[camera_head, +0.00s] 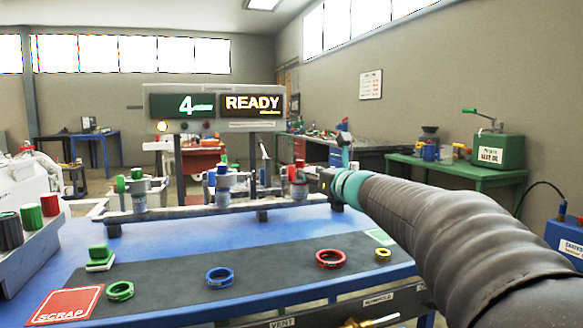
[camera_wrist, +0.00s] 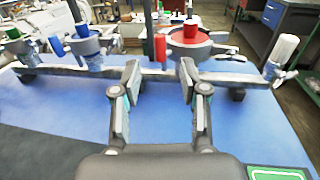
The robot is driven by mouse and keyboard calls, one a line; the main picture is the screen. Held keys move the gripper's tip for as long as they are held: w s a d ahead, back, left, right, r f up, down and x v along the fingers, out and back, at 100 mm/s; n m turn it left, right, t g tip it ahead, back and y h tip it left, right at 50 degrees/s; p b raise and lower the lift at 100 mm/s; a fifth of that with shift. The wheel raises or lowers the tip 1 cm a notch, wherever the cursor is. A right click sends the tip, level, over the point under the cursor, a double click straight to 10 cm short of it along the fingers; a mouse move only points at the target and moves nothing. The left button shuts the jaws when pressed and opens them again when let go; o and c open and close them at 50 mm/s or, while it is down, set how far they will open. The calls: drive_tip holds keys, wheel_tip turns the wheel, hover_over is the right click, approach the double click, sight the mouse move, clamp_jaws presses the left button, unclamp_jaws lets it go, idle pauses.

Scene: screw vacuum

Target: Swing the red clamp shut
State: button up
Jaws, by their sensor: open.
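The red clamp (camera_head: 298,181) is at the right-hand station of the grey rail. In the wrist view, a red disc (camera_wrist: 206,46) with a red knob lies in a grey metal ring. An upright red handle (camera_wrist: 160,48) stands at the ring's left side. My gripper (camera_wrist: 158,72) is open and empty, its fingers pointing toward the rail. The red handle appears beyond the gap between the fingers, with no visible contact. In the head view my gripper (camera_head: 326,178) is just right of the red station. Whether the clamp's halves meet is unclear.
The rail (camera_head: 225,212) also carries a blue station (camera_head: 223,183) and a green one (camera_head: 137,187). On the dark mat lie loose green (camera_head: 120,291), blue (camera_head: 220,278) and red (camera_head: 331,259) rings. A white-handled part (camera_wrist: 284,50) stands at the rail's right end in the wrist view.

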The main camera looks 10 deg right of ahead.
sight(293, 167)
drive_tip(key=p+x, duration=0.1)
drive_tip(key=x, duration=1)
drive_tip(key=shift+w+f+p, duration=0.1)
drive_tip(key=shift+p, duration=0.3)
drive_tip(key=shift+c, duration=0.2)
clamp_jaws()
